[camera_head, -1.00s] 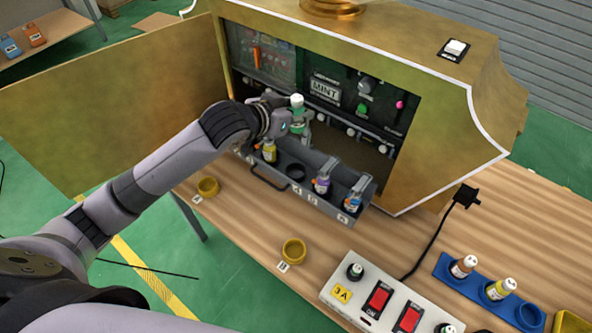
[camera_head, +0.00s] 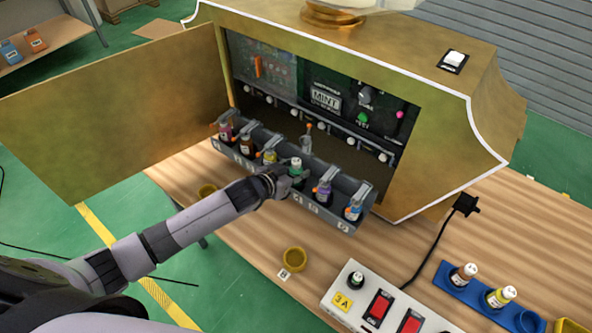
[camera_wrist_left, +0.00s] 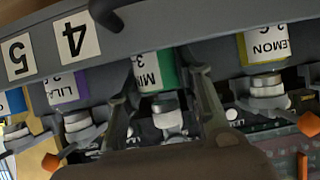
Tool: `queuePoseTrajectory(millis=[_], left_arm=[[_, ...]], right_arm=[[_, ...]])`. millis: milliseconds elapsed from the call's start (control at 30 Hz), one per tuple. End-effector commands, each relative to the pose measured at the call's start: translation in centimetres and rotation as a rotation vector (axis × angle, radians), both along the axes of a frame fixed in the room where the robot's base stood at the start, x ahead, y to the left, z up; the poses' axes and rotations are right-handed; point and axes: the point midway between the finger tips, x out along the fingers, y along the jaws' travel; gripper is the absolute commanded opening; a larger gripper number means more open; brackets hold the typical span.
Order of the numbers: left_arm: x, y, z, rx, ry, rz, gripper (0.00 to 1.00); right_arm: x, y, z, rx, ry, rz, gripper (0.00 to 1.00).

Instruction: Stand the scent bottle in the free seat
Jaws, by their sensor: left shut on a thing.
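The scent bottle (camera_head: 297,172), green with a white cap, stands in the tray's row between the yellow bottle (camera_head: 270,156) and the purple bottle (camera_head: 322,190). In the left wrist view its label (camera_wrist_left: 147,72) reads "MI…", upside down. Its base is hidden behind the tray's front wall, so I cannot tell whether it rests on the seat floor. My left gripper (camera_wrist_left: 165,95) is shut on this bottle, with a finger on each side; it also shows in the head view (camera_head: 287,182). The grey tray (camera_head: 250,175) is pulled out. My right gripper is not in view.
A raised clip (camera_head: 306,138) stands behind the green bottle; neighbouring bottles have clips close by. The open gold door (camera_head: 110,115) is at left. A yellow ring cup (camera_head: 294,259), a switch box (camera_head: 370,295) and a blue rack (camera_head: 480,292) stand on the table.

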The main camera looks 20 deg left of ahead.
Motion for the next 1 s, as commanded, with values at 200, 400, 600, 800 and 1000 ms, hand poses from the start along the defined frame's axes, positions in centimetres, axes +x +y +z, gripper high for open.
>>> queuePoseTrajectory(millis=[200, 400, 600, 800, 1000], left_arm=[[0.01, -0.05, -0.22, -0.001, -0.002, -0.001, 0.03], [0.00, -0.06, -0.65, -0.001, -0.002, -0.001, 0.03], [-0.02, -0.03, -0.62, 0.000, 0.000, -0.001, 0.45], [-0.01, -0.02, -0.61, 0.000, 0.000, 0.000, 0.53], [-0.01, -0.01, -0.55, 0.000, -0.001, 0.000, 0.53]], right_arm=[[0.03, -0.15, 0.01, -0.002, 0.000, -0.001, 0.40], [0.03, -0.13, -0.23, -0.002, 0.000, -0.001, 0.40], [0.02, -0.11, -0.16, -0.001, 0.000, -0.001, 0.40], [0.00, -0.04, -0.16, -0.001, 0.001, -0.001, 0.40], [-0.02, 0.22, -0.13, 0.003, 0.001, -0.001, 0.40]])
